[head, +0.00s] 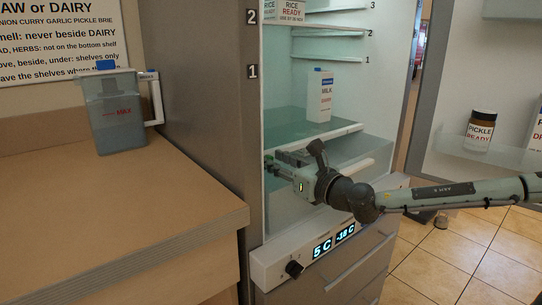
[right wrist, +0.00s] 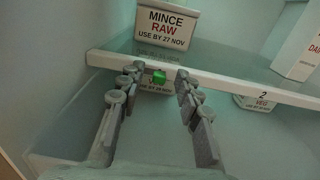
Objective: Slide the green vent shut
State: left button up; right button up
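My right gripper (head: 270,165) reaches into the lower left of the open fridge. In the right wrist view its two fingers (right wrist: 157,80) are spread apart, with the green block between their tips in the picture. No contact shows, and I cannot tell the depth between them. The vent's opening is not visible. My left gripper is not in view.
A box labelled mince raw (right wrist: 165,20) stands on the glass shelf (right wrist: 225,68). Labelled containers, one marked veg (right wrist: 258,102), sit below it. A milk carton (head: 319,96) stands to the right. The open door carries a pickle jar (head: 480,130). A jug (head: 118,112) stands on the counter (head: 110,205).

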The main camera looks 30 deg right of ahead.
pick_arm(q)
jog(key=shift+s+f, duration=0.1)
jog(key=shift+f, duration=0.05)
pick_arm(e)
grip_shut()
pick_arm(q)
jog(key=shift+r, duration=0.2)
pick_arm(e)
jog(key=shift+a, duration=0.1)
pick_arm(q)
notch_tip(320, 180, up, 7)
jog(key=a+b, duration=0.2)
jog(key=b, duration=0.1)
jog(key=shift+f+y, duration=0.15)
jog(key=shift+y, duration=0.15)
pick_arm(e)
jog(key=a, duration=0.3)
jog(key=shift+s+a+r, duration=0.1)
jog(key=shift+s+a, duration=0.05)
jog(key=shift+s, duration=0.05)
